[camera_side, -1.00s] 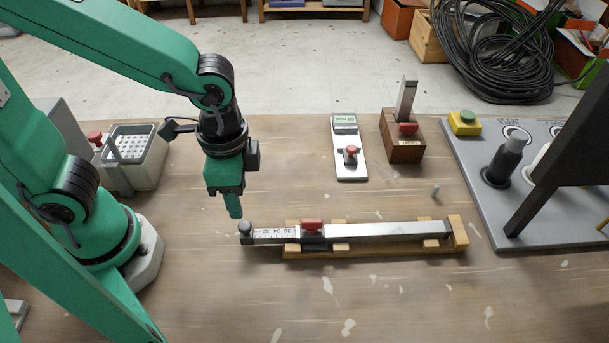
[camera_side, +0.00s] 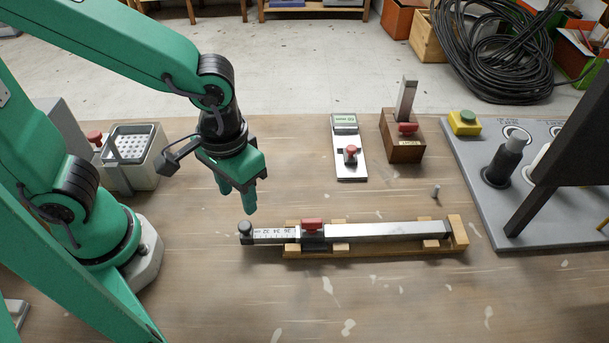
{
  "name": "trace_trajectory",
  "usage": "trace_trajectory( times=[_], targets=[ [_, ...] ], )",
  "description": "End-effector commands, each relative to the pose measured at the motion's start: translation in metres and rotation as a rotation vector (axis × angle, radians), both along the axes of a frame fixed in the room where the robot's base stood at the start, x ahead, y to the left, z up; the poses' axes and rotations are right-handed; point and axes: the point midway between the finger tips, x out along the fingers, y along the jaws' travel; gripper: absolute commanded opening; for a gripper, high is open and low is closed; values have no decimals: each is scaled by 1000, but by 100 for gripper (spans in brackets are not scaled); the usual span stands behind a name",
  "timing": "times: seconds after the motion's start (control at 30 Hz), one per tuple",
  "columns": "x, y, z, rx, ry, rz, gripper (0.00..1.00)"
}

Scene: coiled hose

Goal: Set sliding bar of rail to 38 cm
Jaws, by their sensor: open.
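The rail (camera_side: 385,230) is a long silver bar lying left to right on a wooden base with several light blocks. Its sliding bar (camera_side: 270,234) sticks out of the left end and carries a printed scale; the figures look upside down, with 32, 34 and 36 roughly legible. A dark round knob (camera_side: 245,229) stands at the sliding bar's left end. A red clamp lever (camera_side: 312,224) sits on the rail's left end where the bar enters. My gripper (camera_side: 237,200) is open and empty, pointing down above and just behind the knob, apart from it.
Behind the rail stand a small plate with a display and red knob (camera_side: 350,155) and a wooden block with a red lever (camera_side: 404,140). A grey panel (camera_side: 470,170) fills the right. A grey basket (camera_side: 137,160) is at left. The table's front is clear.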

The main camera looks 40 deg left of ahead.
Motion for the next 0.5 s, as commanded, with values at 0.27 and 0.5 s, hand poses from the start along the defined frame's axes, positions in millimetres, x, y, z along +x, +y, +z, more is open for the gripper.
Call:
trace_trajectory(
  times=[0.27, 0.5],
  targets=[
    [0, 0, 0, 0, 0, 383, 45],
    [0, 0, 0, 0, 0, 650, 45]
  ],
)
